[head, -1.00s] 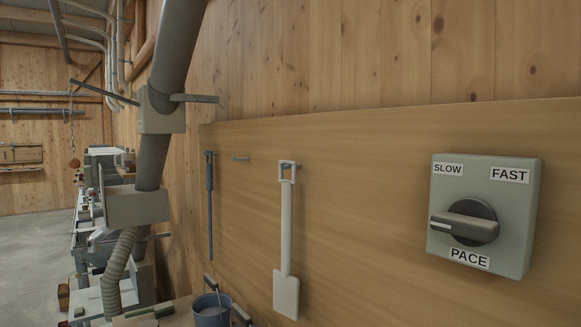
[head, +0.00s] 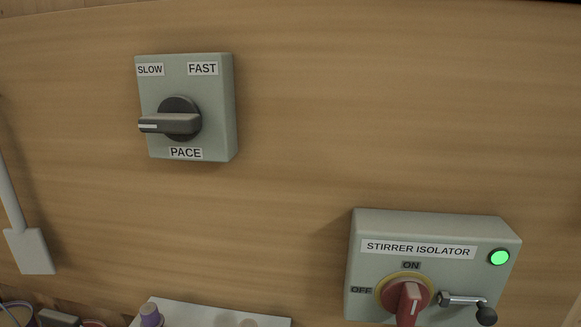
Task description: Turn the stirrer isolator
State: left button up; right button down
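The stirrer isolator (head: 365,275) is a grey-green box on the wooden board at the lower right of the head view. Its label reads STIRRER ISOLATOR. Its red rotary handle (head: 409,302) sits on a yellow ring, with the bar upright and its white line near vertical, toward the ON mark. OFF is marked at the left. A green lamp (head: 499,258) glows at its upper right. A small metal lever with a black knob (head: 486,315) sticks out at the right. Neither of my grippers is in view.
A PACE switch box (head: 219,120) with a black knob pointing left toward SLOW hangs at the upper left. A white scraper or shovel (head: 30,251) hangs at the left edge. A pale tray or panel (head: 190,312) with a purple-topped item (head: 150,315) shows at the bottom. The board between is clear.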

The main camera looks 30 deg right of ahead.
aim_at(404, 297)
jog(key=l+z, duration=0.1)
jog(key=z, duration=0.3)
jog(key=l+z, duration=0.15)
jog(key=z, duration=0.2)
jog(key=l+z, duration=0.15)
jog(key=z, duration=0.25)
